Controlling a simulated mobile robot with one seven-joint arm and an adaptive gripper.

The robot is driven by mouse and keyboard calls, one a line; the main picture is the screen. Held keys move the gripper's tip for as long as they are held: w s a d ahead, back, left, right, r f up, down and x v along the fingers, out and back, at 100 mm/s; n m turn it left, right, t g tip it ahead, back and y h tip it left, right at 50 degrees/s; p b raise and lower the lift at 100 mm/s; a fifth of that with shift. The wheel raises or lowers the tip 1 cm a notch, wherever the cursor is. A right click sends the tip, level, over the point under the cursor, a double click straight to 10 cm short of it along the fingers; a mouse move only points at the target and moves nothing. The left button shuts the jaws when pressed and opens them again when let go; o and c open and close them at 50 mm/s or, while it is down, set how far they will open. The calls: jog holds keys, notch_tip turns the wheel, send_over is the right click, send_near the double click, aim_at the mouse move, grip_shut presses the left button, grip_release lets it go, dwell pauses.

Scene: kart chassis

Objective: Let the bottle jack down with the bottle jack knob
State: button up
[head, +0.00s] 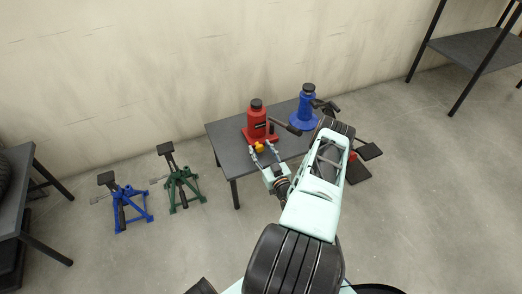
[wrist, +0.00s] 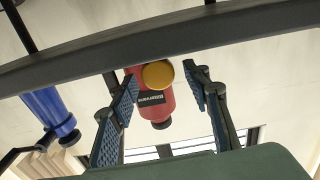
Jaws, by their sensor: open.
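The red bottle jack (head: 257,122) stands upright on a small dark table. Its round yellow knob (head: 259,148) is low on the side facing me. In the wrist view the red jack body (wrist: 152,104) appears inverted, with the yellow knob (wrist: 158,74) in front of it. My gripper (head: 262,147) is open at the knob. In the wrist view its two blue-padded fingers (wrist: 162,78) stand either side of the knob, with a gap on each side. How deep the knob sits between the fingertips is hard to tell.
Dark handles lie near both jacks. Blue (head: 124,203) and green (head: 178,181) jack stands are on the floor at left. A shelf (head: 470,46) stands at right.

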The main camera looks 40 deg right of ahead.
notch_tip(320, 180, up, 10)
jog(key=shift+f, duration=0.25)
dwell(0.6)
